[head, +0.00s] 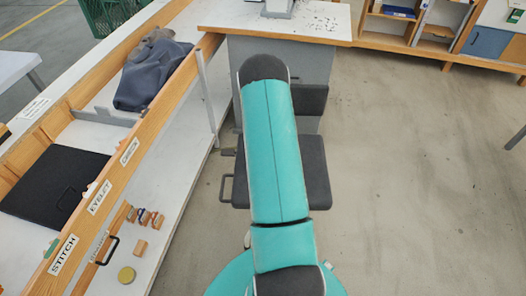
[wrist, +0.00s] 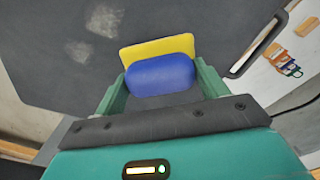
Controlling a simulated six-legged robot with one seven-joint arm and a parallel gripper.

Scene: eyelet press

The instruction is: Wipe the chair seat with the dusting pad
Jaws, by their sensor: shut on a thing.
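The dusting pad shows in the wrist view as a blue grip block (wrist: 160,76) with a yellow pad (wrist: 142,50) beyond it. My gripper (wrist: 161,82) is shut on the blue block, with a green finger on each side. Below it lies the dark grey chair seat (wrist: 60,85), which also shows in the head view (head: 318,172), partly hidden behind my teal arm. Two pale dusty patches, a larger (wrist: 103,20) and a smaller (wrist: 79,51), lie on the seat to the left of the pad. I cannot tell whether the pad touches the seat. The head view hides my gripper.
A dark loop handle (head: 224,190) sticks out at the seat's left side. A white bench with wooden rails (head: 140,130) stands close on the left, holding a dark cloth bag (head: 152,72). A grey cabinet table (head: 325,32) stands behind. The floor on the right (head: 410,170) is clear.

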